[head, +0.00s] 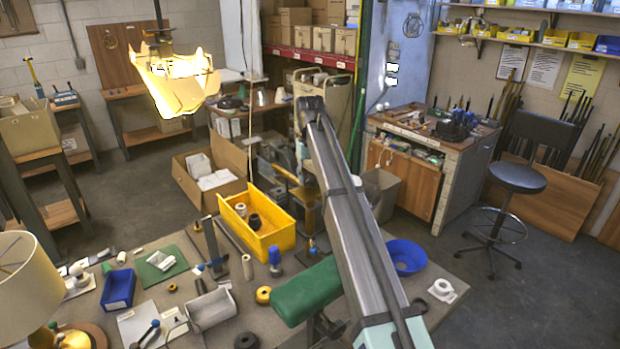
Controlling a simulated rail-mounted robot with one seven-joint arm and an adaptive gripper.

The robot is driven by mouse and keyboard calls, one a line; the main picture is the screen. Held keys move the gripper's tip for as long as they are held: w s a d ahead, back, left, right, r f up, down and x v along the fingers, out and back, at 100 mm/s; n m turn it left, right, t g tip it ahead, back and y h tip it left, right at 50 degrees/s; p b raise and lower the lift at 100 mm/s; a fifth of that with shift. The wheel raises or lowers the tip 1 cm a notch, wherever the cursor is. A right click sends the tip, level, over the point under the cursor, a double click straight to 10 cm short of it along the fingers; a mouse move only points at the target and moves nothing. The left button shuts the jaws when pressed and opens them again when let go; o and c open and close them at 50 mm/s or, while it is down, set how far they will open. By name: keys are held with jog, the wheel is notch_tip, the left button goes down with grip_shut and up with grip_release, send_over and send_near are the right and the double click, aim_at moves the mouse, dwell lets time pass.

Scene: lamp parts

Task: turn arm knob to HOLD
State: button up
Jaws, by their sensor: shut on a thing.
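I cannot make out the arm knob or a HOLD mark in the head view. A long grey beam (352,210) with a black strip runs from the lower right up to a dark end near the middle top. It hides part of the bench and floor behind it. A green block (307,291) with rounded edges sits beside its lower part, with dark hardware below. A lamp with a cream shade (28,275) stands at the left edge. I cannot make out my gripper or its fingertips.
The grey bench (220,255) holds a yellow bin (283,240), a blue bin (118,289), a blue bowl (406,257), a grey tray (211,308) and several small parts. A bright yellow lamp head (172,82) hangs at upper left. A stool (522,178) stands at right.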

aim_at(310, 179)
jog(key=shift+s+f+m, duration=0.1)
jog(key=shift+f+m, duration=0.05)
jog(key=shift+m, duration=2.05)
jog(key=o, duration=1.1)
jog(key=shift+o, duration=0.2)
jog(key=shift+r, duration=0.4)
notch_tip(310, 179, up, 11)
jog(key=shift+r, duration=0.15)
